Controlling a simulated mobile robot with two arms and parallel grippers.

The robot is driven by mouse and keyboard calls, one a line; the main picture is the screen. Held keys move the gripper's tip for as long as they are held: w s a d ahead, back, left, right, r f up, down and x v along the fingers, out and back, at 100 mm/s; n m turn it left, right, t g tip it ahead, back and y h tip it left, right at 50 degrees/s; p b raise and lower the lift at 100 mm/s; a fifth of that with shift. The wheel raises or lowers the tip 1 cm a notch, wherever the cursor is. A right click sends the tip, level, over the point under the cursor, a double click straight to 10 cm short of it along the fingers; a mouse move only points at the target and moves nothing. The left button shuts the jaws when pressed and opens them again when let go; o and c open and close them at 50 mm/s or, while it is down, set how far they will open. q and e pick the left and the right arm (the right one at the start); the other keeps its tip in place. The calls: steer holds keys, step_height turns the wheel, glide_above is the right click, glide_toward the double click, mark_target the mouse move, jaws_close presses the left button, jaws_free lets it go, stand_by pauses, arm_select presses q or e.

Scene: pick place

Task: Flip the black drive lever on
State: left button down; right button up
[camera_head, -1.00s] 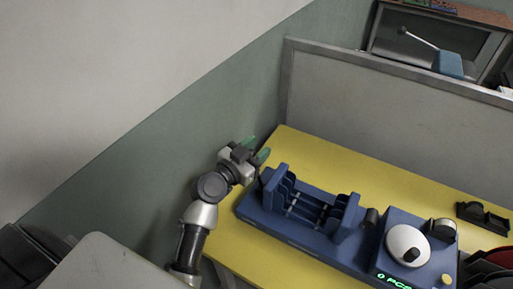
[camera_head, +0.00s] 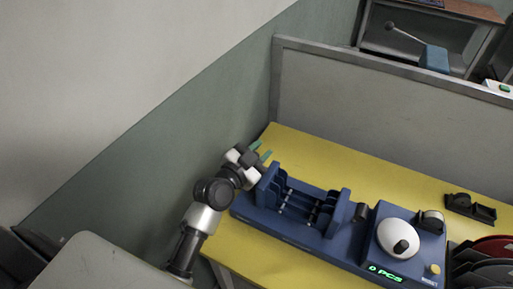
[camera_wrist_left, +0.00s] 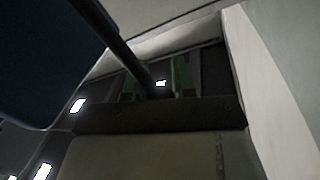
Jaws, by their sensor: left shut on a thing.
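The blue counting machine (camera_head: 292,232) sits on the yellow table, with a green display (camera_head: 385,274) that seems to read 0 PCS. The black drive lever (camera_wrist_left: 112,38) shows in the left wrist view as a dark rod running down from the upper left beside a dark blue part of the machine (camera_wrist_left: 45,70). My left gripper (camera_head: 261,152) is at the machine's left end, its green fingertips pointing up and right. In the wrist view its green fingers (camera_wrist_left: 158,80) lie on either side of the rod's end, shut on it. The head view hides the lever. My right gripper is out of view.
The yellow table (camera_head: 345,170) is clear behind the machine. A grey partition (camera_head: 400,125) stands along its back. A black holder (camera_head: 470,208) and dark red discs (camera_head: 490,262) are at the right. The green-grey wall (camera_head: 150,190) is close to my left arm.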

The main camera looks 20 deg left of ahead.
arm_select(q)
steer(key=shift+a, duration=0.15)
steer(key=c, duration=0.9)
jaws_free()
steer(key=shift+a, duration=0.1)
steer(key=b+v, duration=0.2)
steer(key=v, duration=0.8)
steer(key=shift+s+a, duration=0.1)
steer(key=shift+s, duration=0.3)
steer(key=shift+f, duration=0.1)
